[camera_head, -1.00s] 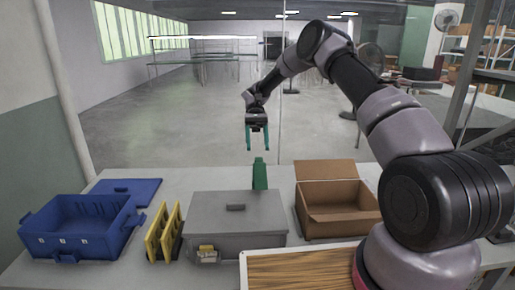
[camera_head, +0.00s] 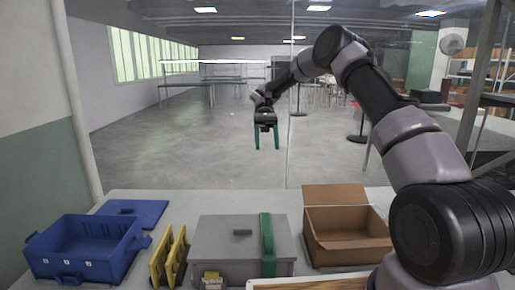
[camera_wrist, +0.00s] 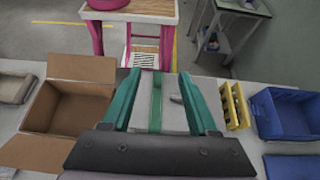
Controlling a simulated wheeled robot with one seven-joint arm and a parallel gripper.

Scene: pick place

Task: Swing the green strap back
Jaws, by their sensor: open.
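A grey box (camera_head: 215,236) with a closed lid stands on the table in the middle of the head view. The green strap (camera_head: 267,245) lies over the right part of its lid and hangs down the near face. In the wrist view the strap (camera_wrist: 156,105) runs across the grey box (camera_wrist: 173,113), between my fingers in the picture. My gripper (camera_head: 267,148) is open and empty, raised well above and behind the box in the head view. Its two teal fingers also show spread in the wrist view (camera_wrist: 160,76).
A blue crate (camera_head: 40,262) and its blue lid (camera_head: 140,212) are at the left, with yellow racks (camera_head: 168,257) beside the grey box. An open cardboard box (camera_head: 348,251) stands at the right. A small tan item (camera_head: 212,281) sits at the grey box's front.

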